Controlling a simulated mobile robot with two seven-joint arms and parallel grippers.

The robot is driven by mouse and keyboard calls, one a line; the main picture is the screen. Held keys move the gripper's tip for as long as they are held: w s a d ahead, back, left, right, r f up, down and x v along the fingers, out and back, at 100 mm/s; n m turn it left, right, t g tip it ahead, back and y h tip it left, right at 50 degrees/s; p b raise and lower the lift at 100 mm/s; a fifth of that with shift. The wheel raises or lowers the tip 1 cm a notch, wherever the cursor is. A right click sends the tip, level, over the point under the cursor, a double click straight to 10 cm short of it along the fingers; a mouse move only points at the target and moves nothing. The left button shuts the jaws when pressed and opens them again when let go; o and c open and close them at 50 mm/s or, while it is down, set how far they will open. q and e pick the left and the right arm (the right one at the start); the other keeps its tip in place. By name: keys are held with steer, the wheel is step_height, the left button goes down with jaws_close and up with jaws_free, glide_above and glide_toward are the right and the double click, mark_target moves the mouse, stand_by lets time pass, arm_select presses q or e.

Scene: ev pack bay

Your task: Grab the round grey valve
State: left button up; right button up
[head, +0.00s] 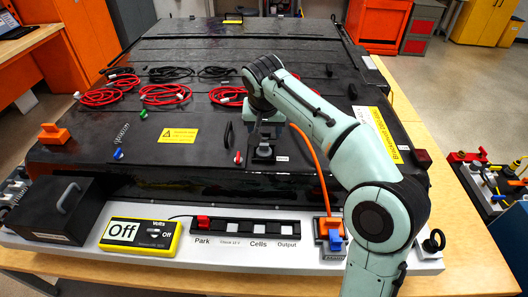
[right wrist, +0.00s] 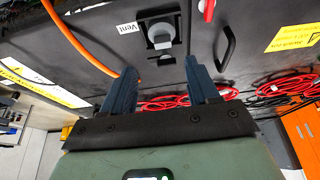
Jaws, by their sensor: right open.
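The round grey valve (right wrist: 160,34) sits in a black square bracket beside a white "Vent" label, on the dark pack lid in the right wrist view. In the head view it shows as a small grey disc (head: 264,151), partly covered by my right gripper above it. My right gripper (head: 264,132) is open and empty. In the right wrist view its two fingers (right wrist: 160,68) are spread wide, with the valve ahead of the gap between them and apart from both tips. My left gripper is not in view.
An orange cable (head: 315,165) runs right of the valve to an orange connector (head: 328,228). A black handle (head: 228,135) stands to its left. Red cable coils (head: 165,94) lie farther back. A yellow meter (head: 140,235) and black box (head: 58,208) stand at the front.

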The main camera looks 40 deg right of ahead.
mark_target(264, 144)
steer(key=x, duration=0.8)
steer(key=shift+w+f, duration=0.25)
steer(key=shift+f, duration=0.05)
steer(key=shift+a, duration=0.1)
jaws_close()
